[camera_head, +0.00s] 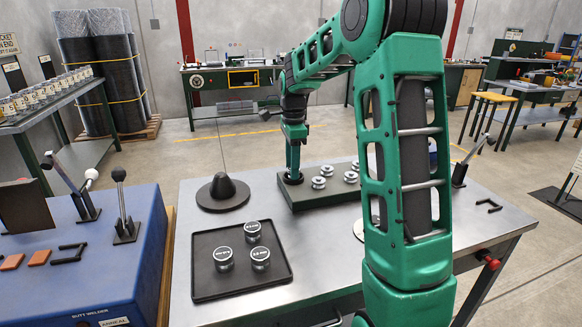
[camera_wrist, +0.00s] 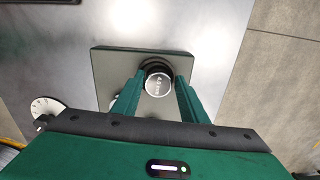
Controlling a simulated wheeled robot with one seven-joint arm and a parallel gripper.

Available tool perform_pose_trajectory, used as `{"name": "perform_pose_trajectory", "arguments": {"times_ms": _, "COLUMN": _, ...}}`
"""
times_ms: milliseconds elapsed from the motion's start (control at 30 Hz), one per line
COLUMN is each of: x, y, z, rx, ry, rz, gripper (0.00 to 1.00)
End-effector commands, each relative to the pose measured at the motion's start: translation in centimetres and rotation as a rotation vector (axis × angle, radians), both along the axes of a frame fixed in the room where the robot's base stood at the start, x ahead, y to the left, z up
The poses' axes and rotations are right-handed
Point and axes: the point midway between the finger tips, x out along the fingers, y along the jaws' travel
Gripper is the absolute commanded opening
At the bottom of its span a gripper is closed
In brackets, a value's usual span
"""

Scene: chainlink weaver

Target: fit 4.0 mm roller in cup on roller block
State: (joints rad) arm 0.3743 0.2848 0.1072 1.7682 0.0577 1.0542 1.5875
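My gripper (camera_head: 293,177) points down at the left end of the dark green roller block (camera_head: 335,194) on the steel table. In the wrist view its fingertips (camera_wrist: 160,80) close in on both sides of a silver-topped roller (camera_wrist: 158,84), and appear to touch it. The roller's printed label is too small to read. A dark round cup rim (camera_wrist: 157,63) shows around the roller's far side. I cannot tell how deep the roller sits. The block (camera_wrist: 110,66) lies beneath. In the head view the fingers mostly hide this roller.
A black tray (camera_head: 205,285) holds three labelled silver rollers (camera_head: 260,257). Another silver round piece (camera_head: 358,229) is partly hidden behind my arm. Several silver spools (camera_head: 319,183) stand on the block. A dark cone on a disc (camera_head: 223,188) stands left; a blue butt welder (camera_head: 105,265) stands beyond.

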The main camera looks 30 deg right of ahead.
Motion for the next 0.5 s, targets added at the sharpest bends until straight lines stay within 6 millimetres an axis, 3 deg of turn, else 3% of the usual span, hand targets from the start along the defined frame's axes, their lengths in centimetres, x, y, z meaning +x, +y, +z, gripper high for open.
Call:
{"name": "perform_pose_trajectory", "arguments": {"times_ms": 33, "x": -0.9, "y": 0.3, "z": -1.3, "rx": 0.012, "ry": 0.036, "rz": 0.001, "gripper": 0.54}}
{"name": "perform_pose_trajectory", "arguments": {"times_ms": 167, "x": -0.9, "y": 0.3, "z": -0.1, "rx": 0.011, "ry": 0.034, "rz": 0.001, "gripper": 0.54}}
{"name": "perform_pose_trajectory", "arguments": {"times_ms": 500, "x": -0.4, "y": 0.2, "z": 6.9, "rx": 0.002, "ry": 0.008, "rz": 0.0, "gripper": 0.54}}
